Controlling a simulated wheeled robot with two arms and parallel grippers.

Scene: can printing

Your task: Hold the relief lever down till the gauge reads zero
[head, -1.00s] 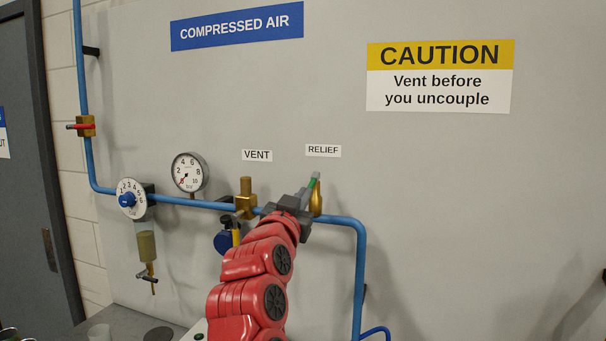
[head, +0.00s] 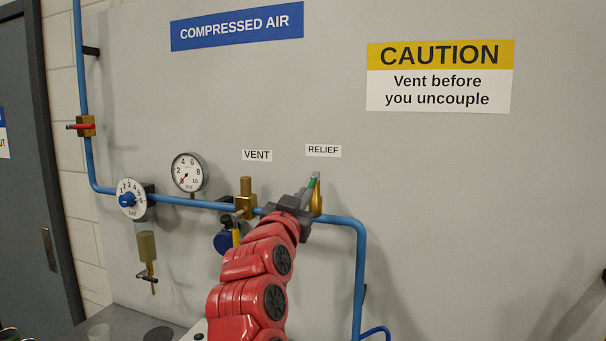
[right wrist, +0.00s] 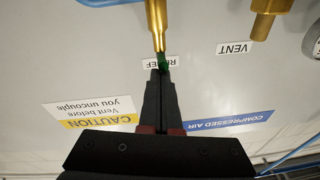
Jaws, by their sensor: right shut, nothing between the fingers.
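The relief valve is a brass body (head: 317,203) on the blue pipe under the RELIEF label. Its lever has a green tip (right wrist: 161,62), seen in the right wrist view just beyond my fingertips. My right gripper (right wrist: 162,72) is shut and empty, its fingertips at the green tip; they seem to touch it, but exact contact is hard to tell. In the head view my right gripper (head: 312,184) partly hides the lever. My left gripper is out of view.
A brass vent valve (head: 246,198) stands on the pipe just left of my right gripper. A numbered dial with a blue knob (head: 128,200) is farther left. The blue pipe (head: 360,270) drops at the right.

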